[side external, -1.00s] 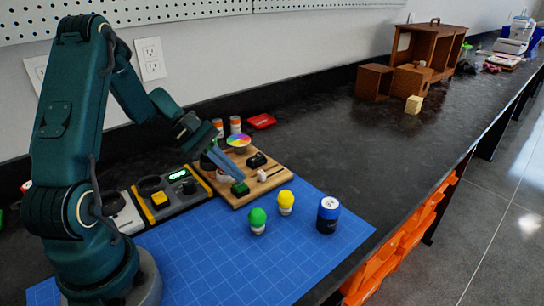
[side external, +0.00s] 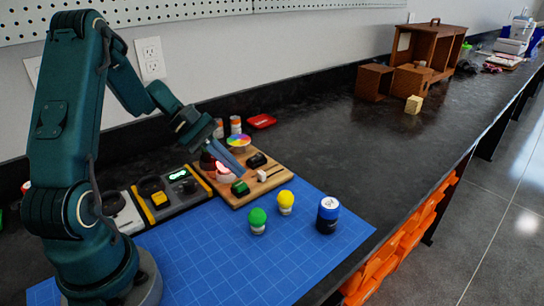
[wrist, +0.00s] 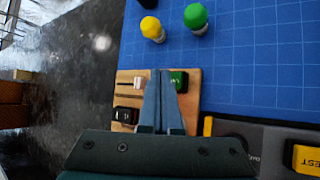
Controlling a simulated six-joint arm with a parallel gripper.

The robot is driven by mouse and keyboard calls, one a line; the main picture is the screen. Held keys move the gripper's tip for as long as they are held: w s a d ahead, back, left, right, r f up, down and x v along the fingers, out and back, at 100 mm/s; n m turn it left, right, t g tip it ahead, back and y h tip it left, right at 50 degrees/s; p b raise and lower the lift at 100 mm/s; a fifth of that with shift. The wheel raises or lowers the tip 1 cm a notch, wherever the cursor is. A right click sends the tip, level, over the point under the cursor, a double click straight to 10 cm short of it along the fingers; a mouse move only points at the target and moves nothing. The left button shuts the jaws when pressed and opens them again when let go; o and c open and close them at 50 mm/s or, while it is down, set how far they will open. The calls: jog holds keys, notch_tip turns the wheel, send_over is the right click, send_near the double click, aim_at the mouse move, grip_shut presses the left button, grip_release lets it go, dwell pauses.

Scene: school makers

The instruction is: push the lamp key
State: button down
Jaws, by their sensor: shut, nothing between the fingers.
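A wooden board (side external: 280,184) on the blue mat's far corner carries a green key (side external: 240,187), a black switch (side external: 257,160) and a slider with a white knob (side external: 263,174). The key that fits the task appears to be the green one; no lettering on it is legible. A lamp (side external: 223,171) on the board glows pinkish red, partly behind my fingers. My gripper (side external: 246,170) is shut and empty, its tips just above the board near the green key. In the wrist view the fingertips (wrist: 160,71) sit just left of the green key (wrist: 180,80), apparently clear of it.
A grey-and-yellow device (side external: 178,192) with a green display sits left of the board. The mat's front is clear.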

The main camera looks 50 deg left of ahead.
notch_tip(320, 180, up, 6)
dwell(0.9)
jog(key=shift+d, duration=0.1)
dwell(0.5)
